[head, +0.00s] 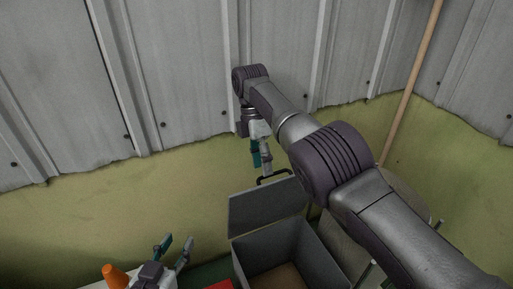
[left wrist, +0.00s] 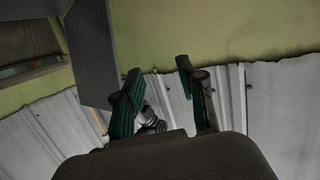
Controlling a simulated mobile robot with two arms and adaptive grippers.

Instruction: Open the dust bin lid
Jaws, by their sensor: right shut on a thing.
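The dust bin (head: 255,264) is a grey box in the lower middle of the head view. Its grey lid (head: 265,208) stands raised along the far side, and the opening shows a brown inside. A black handle (head: 274,178) sits at the lid's top edge. My right gripper (head: 263,170) reaches down to this handle and is shut on it; the exact contact is small and partly unclear. My left gripper (head: 178,250) is open and empty, left of the bin. Its spread fingers also show in the left wrist view (left wrist: 157,76).
An orange cone-shaped thing (head: 115,276) and a red thing (head: 219,285) lie low at the left. A wooden pole (head: 408,90) leans in the right corner. A corrugated metal wall (head: 180,60) above a yellow-green lower wall (head: 70,220) closes the back.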

